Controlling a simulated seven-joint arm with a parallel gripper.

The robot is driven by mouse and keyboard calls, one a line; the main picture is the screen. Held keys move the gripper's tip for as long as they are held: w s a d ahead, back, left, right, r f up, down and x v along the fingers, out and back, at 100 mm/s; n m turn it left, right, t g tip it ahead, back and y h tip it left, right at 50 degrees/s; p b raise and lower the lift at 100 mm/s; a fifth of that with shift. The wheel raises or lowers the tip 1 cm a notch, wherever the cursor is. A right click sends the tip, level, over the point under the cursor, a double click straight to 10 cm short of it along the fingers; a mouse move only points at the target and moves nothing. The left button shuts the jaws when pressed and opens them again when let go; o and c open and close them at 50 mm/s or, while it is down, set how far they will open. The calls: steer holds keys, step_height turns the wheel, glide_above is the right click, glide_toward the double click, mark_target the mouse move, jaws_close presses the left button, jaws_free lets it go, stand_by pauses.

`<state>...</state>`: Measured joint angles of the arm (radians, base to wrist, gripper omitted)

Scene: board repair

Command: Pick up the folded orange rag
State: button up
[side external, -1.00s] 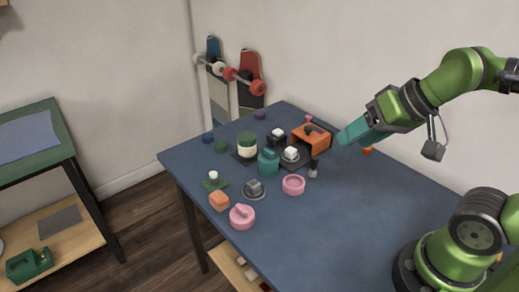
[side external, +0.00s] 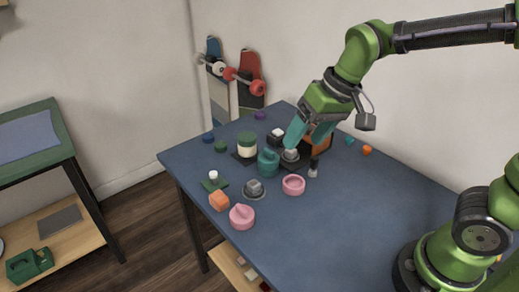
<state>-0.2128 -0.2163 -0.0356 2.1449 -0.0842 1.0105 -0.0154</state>
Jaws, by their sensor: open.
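A small orange block-like bundle (side external: 219,201), which looks like the folded orange rag, lies near the left front edge of the blue table. An orange box (side external: 321,140) is mostly hidden behind the fingers. A smaller orange piece (side external: 367,150) lies farther right.
Between bundle and gripper stand a teal pot (side external: 268,162), a grey cube on a round base (side external: 254,188) and a pink ring dish (side external: 293,184). A pink lidded pot (side external: 242,216) and a white-topped piece (side external: 213,178) flank the bundle. The table's right (side external: 370,205) is clear.

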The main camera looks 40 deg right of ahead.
steer(key=w+a+f+n+g+h, duration=0.25)
steer(key=w+a+f, duration=0.45)
steer(key=w+a, duration=0.55)
steer(key=g, duration=0.1)
glide_above(219, 197)
steer(key=f, duration=0.9)
steer(key=shift+s+d+f, duration=0.1)
steer(key=shift+s, duration=0.15)
steer(key=shift+w+f, duration=0.15)
steer(key=shift+f, duration=1.45)
steer(key=shift+w+f, duration=0.1)
steer(key=shift+f, duration=1.45)
steer(key=c, duration=1)
steer(key=shift+r, duration=0.1)
steer(key=shift+c, duration=0.2)
step_height(219, 197, up, 10)
